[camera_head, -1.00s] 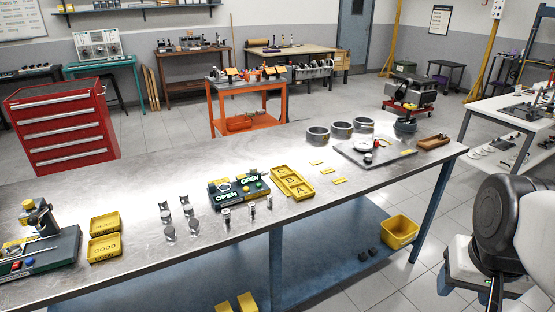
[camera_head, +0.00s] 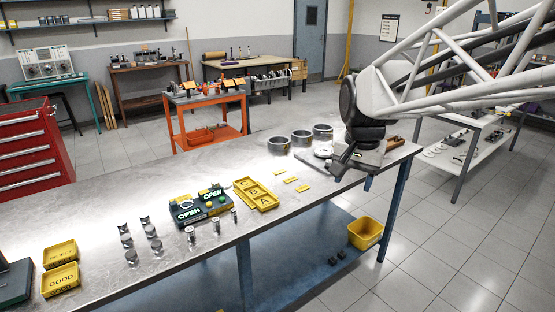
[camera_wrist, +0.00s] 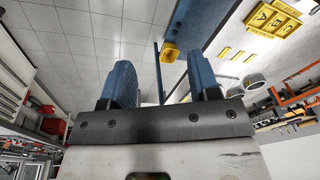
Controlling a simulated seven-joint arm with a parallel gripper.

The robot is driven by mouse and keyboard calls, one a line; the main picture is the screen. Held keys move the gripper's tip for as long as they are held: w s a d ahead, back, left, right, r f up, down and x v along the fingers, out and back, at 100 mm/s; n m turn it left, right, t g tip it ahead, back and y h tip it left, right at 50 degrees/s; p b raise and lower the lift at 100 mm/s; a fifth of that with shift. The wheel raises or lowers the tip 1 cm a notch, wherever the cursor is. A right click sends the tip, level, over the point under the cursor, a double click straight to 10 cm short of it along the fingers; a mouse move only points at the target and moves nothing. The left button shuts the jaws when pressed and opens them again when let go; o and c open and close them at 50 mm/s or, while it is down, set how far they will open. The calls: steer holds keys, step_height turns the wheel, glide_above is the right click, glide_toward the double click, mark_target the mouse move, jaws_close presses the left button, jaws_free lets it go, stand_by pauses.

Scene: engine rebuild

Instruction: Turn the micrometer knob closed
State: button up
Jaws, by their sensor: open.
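No micrometer or knob can be made out for certain. The dark green station (camera_head: 200,206) on the bench carries two lit OPEN signs, small silver parts and coloured buttons; its details are too small to tell. My gripper (camera_head: 352,178) hangs over the right end of the bench, in front of the grey plate (camera_head: 370,160), well right of the station. In the wrist view, its two blue fingers (camera_wrist: 162,82) are spread apart with nothing between them but floor and a table leg. My gripper hides part of the grey plate.
The steel bench (camera_head: 120,195) holds silver pistons (camera_head: 153,240), a yellow A-B-C tray (camera_head: 256,194), yellow GOOD bin (camera_head: 61,281) and metal rings (camera_head: 301,139). A yellow bin (camera_head: 365,233) stands on the lower shelf. Bare benchtop lies behind the station.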

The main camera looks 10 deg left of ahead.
steer(key=w+a+m, duration=0.2)
steer(key=w+a, duration=0.8)
steer(key=w, duration=0.1)
steer(key=m+g, duration=0.2)
steer(key=m, duration=0.2)
glide_above(215, 182)
steer(key=f, duration=1.4)
steer(key=shift+d+f, duration=0.25)
steer(key=shift+d, duration=0.1)
steer(key=shift+w+a+f, duration=0.1)
steer(key=shift+a+f, duration=0.15)
steer(key=shift+a, duration=0.15)
steer(key=shift+f, duration=0.1)
steer(key=shift+f, duration=3.8)
steer(key=c, duration=0.9)
